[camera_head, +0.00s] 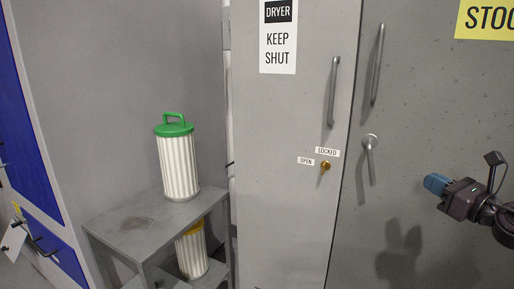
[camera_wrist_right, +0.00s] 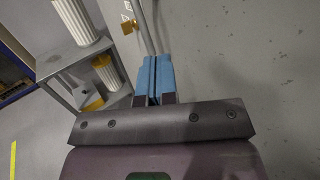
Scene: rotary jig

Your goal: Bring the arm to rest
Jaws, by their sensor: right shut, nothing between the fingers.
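My right gripper (camera_head: 436,184) is at the right of the head view, in front of the grey cabinet doors and apart from them as far as I can tell. Its blue fingers are together and hold nothing. In the right wrist view the closed blue fingers (camera_wrist_right: 154,78) point up the picture, toward a metal door handle (camera_wrist_right: 146,28). I cannot tell the gap between fingertips and handle. My left gripper does not show in either view.
The dryer door (camera_head: 285,185) is closed, with a long handle (camera_head: 333,92) and brass knob (camera_head: 325,166). The neighbouring door has a lever (camera_head: 370,158). A grey shelf table (camera_head: 150,225) carries a green-lidded canister (camera_head: 178,165); a yellow-topped one (camera_head: 192,253) stands below.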

